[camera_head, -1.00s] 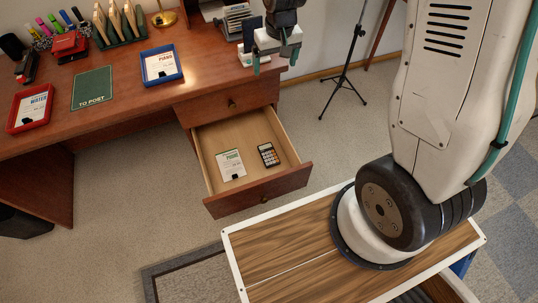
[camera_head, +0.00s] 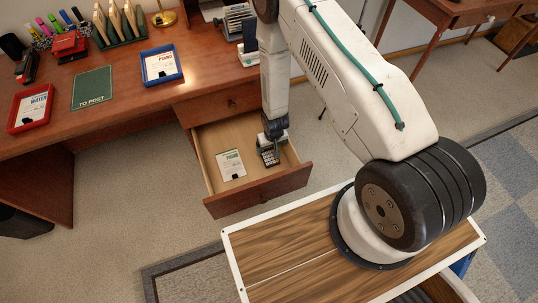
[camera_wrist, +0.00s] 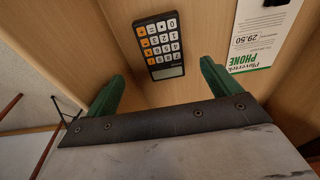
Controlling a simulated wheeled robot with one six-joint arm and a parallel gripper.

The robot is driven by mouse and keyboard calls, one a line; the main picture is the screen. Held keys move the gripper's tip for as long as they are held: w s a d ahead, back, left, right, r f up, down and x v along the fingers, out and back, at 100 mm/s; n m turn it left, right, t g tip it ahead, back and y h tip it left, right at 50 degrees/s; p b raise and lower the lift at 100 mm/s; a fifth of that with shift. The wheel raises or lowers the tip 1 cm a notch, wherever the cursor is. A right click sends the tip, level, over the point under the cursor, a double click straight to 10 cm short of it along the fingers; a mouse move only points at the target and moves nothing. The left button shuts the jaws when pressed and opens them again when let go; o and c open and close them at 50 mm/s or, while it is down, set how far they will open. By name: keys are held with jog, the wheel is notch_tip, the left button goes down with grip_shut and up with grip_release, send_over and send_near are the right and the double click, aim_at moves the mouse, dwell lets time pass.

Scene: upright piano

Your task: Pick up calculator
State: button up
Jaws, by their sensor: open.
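The calculator (camera_head: 269,156) is small and dark with light and orange keys. It lies flat in the open drawer (camera_head: 236,199), and my gripper (camera_head: 270,146) hides part of it in the head view. In the wrist view the whole calculator (camera_wrist: 159,46) shows, ahead of and between my two green fingertips. My gripper (camera_wrist: 158,82) is open and empty, above the calculator; I cannot tell the exact gap.
A phone bill card (camera_head: 230,165) with a black clip lies in the drawer left of the calculator; it also shows in the wrist view (camera_wrist: 262,32). The drawer walls stand close around. The desk top (camera_head: 125,97) holds trays and stationery.

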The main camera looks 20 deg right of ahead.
aim_at(269, 154)
jog(key=f, duration=0.2)
jog(key=w+f, duration=0.1)
jog(key=f, duration=0.4)
jog(key=shift+w+a+f, duration=0.2)
jog(key=shift+w+f, duration=0.1)
jog(key=shift+w, duration=0.05)
jog(key=c, duration=1.1)
